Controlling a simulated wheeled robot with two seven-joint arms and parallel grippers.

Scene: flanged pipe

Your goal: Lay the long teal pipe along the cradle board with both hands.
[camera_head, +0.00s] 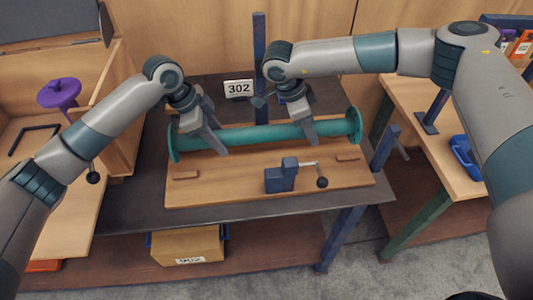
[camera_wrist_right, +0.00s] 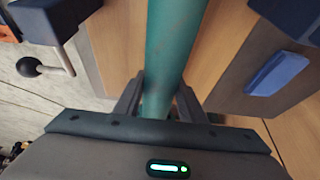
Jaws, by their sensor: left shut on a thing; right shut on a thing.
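The long teal pipe (camera_head: 258,136) with a round flange at each end lies lengthwise over the back part of the wooden cradle board (camera_head: 230,187) in the head view. Whether it rests on the board or hangs just above it, I cannot tell. My left gripper (camera_head: 213,140) is shut on the pipe near its left end. My right gripper (camera_head: 303,128) is shut on it right of the middle. In the right wrist view the pipe (camera_wrist_right: 170,60) runs between the fingers of my right gripper (camera_wrist_right: 158,100). The cradle's supports under the pipe are hidden.
A blue clamp block with a black-knobbed lever (camera_head: 282,176) stands on the board's front half.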

